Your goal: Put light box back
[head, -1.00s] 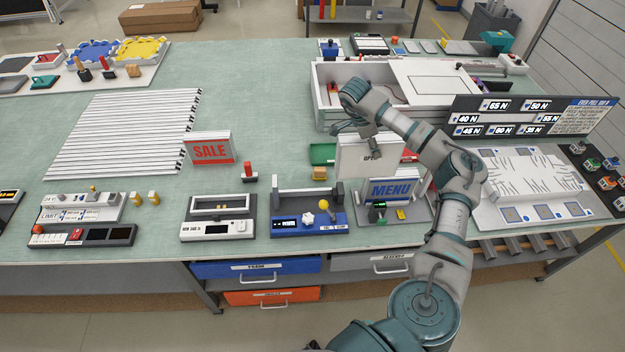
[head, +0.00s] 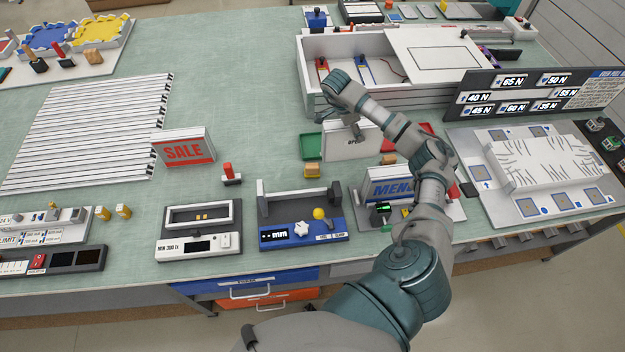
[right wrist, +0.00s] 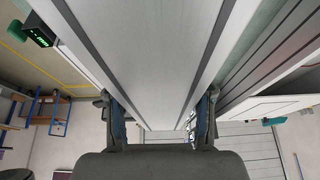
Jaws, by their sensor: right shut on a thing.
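My right gripper (head: 352,128) is shut on a white light box (head: 338,148) from above. The box is upright, behind the MENU light box; its lettering is mostly hidden by the gripper. I cannot tell whether its base touches the table. In the right wrist view the white box (right wrist: 155,60) fills the space between both fingers (right wrist: 160,120). The SALE light box (head: 183,147) stands on the table to the left. The MENU light box (head: 392,188) stands at the front, partly hidden by my right arm. My left gripper is not in view.
Near the held box are a green tray (head: 311,146), a red tray (head: 428,130) partly behind my arm, and an orange block (head: 312,170). A large open white case (head: 310,90) stands behind.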

